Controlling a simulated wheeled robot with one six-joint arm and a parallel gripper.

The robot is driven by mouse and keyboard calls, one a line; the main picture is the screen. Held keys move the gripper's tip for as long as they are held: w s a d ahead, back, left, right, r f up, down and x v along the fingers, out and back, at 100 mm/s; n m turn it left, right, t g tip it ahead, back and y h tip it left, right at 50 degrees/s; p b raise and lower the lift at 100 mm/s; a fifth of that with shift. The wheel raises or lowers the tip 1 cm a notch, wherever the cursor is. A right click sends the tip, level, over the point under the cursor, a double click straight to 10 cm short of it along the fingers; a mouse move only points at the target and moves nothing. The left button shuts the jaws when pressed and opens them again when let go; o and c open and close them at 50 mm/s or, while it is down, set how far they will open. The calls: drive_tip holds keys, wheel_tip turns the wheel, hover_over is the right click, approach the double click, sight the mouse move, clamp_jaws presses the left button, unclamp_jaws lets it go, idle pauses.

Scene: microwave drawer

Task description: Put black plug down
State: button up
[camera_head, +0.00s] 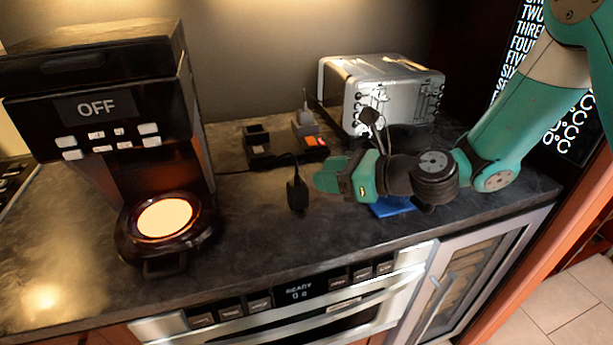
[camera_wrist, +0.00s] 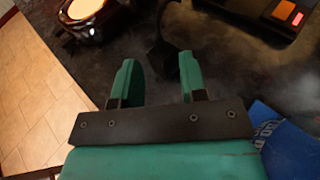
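The black plug (camera_head: 297,193) is at the counter (camera_head: 240,235) in the head view, with its thin cord rising from its top. In the wrist view the plug (camera_wrist: 161,58) is just beyond my fingertips, in front of the gap. My gripper (camera_head: 329,175) points left, low over the counter, close to the plug's right side. In the wrist view my gripper's two green fingers (camera_wrist: 158,72) are spread apart with nothing seen between them. The plug looks clear of both fingers. I cannot tell whether its underside fully rests on the counter.
A black socket (camera_head: 257,150) and a socket unit with a lit red switch (camera_head: 316,142) stand behind the plug. A silver toaster (camera_head: 385,95) is behind my arm, and a coffee maker (camera_head: 105,110) is left. A blue item (camera_head: 392,207) lies below my gripper. Counter left of the plug is clear.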

drive_tip(key=s+d+r+n+g+h, duration=0.2)
drive_tip(key=s+d+n+h, duration=0.1)
drive_tip(key=s+n, duration=0.5)
drive_tip(key=s+d+r+n+g+h, duration=0.2)
drive_tip(key=s+n, duration=0.6)
drive_tip(key=n, duration=0.4)
drive_tip(key=s+d+r+n+g+h, duration=0.3)
drive_tip(key=s+n, duration=0.5)
drive_tip(key=n, duration=0.3)
drive_tip(key=shift+s+d+r+h, duration=0.3)
drive_tip(key=shift+s+d, duration=0.1)
drive_tip(key=shift+d, duration=0.1)
